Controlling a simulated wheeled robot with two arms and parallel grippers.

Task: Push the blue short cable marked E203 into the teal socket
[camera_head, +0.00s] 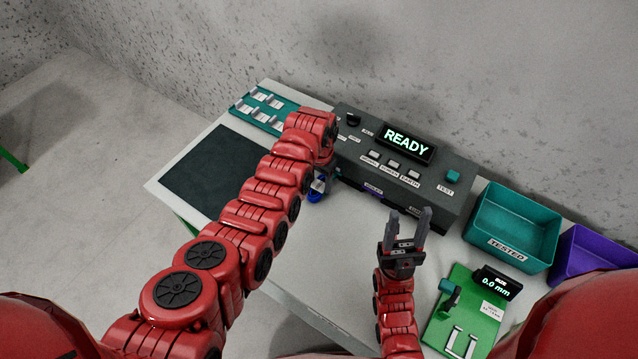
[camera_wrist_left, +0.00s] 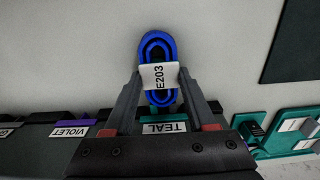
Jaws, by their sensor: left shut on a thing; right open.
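The blue short cable is a coiled loop with a white label reading E203; it shows in the left wrist view (camera_wrist_left: 151,46) and partly in the head view (camera_head: 314,197). My left gripper (camera_wrist_left: 160,76) is shut on the cable at its label, close to the front of the dark test box. A TEAL label (camera_wrist_left: 164,127) and a bit of the teal socket (camera_wrist_left: 187,113) show just behind the cable. The cable's plug end and the socket's opening are hidden, so I cannot tell whether they touch. My right gripper (camera_head: 409,222) is open and empty above the table.
The test box (camera_head: 440,200) has a lit READY display (camera_head: 406,142) and a violet socket (camera_head: 373,194). A teal TESTED bin (camera_head: 520,225) and purple bin (camera_head: 595,252) stand right, behind a green gauge board (camera_head: 470,320). A dark mat (camera_head: 212,165) and teal rack (camera_head: 262,108) lie left.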

